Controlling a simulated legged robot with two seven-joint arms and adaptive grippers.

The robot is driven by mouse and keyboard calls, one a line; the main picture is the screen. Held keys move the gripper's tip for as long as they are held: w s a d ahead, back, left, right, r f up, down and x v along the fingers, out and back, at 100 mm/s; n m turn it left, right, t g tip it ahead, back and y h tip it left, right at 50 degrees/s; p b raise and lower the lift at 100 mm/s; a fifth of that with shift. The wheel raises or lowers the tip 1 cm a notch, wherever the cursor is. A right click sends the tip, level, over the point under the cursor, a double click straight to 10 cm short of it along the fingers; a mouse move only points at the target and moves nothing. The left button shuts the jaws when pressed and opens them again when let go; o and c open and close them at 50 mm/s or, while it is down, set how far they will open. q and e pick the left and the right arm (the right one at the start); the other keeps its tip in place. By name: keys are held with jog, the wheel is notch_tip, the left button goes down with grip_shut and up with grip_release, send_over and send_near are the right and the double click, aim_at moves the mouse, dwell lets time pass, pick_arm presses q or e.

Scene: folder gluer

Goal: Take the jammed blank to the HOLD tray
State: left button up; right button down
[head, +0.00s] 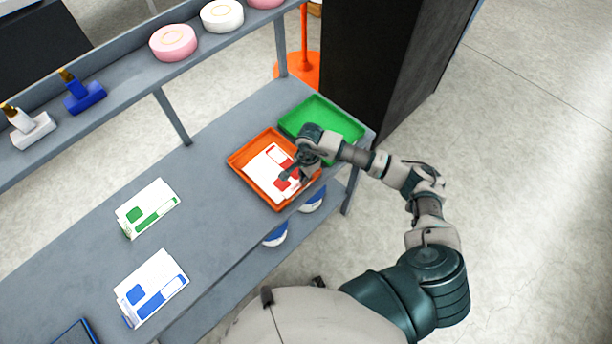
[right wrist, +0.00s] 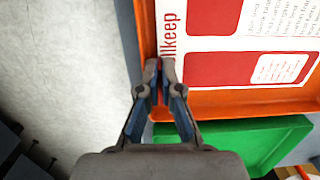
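A white and red printed blank (head: 269,168) lies in the orange tray (head: 240,172) at the right end of the grey bench. In the right wrist view the blank (right wrist: 213,45) lies face up inside the tray's orange wall (right wrist: 143,25). My right gripper (head: 287,180) is over the tray; in the right wrist view its fingertips (right wrist: 160,65) are almost together at the blank's near left corner, seemingly pinching its edge. The fingers hide that corner. No HOLD label is legible. My left gripper is not in view.
An empty green tray (head: 325,118) stands beside the orange one. A green-printed blank stack (head: 148,208) and a blue-printed one (head: 151,288) lie on the bench. An upper shelf holds rolls (head: 173,42) and tape tools. A dark cabinet (head: 385,50) stands behind the bench end.

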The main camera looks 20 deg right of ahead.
jog(key=shift+s+a+r, duration=0.15)
jog(key=shift+a, duration=0.45)
jog(key=c, duration=1.2)
grip_release()
jog(key=shift+a, duration=0.15)
jog(key=shift+c, duration=0.2)
jog(key=shift+d, duration=0.6)
jog(key=o, duration=0.3)
jog(key=shift+d, duration=0.2)
jog(key=o, duration=0.4)
jog(key=shift+a, duration=0.5)
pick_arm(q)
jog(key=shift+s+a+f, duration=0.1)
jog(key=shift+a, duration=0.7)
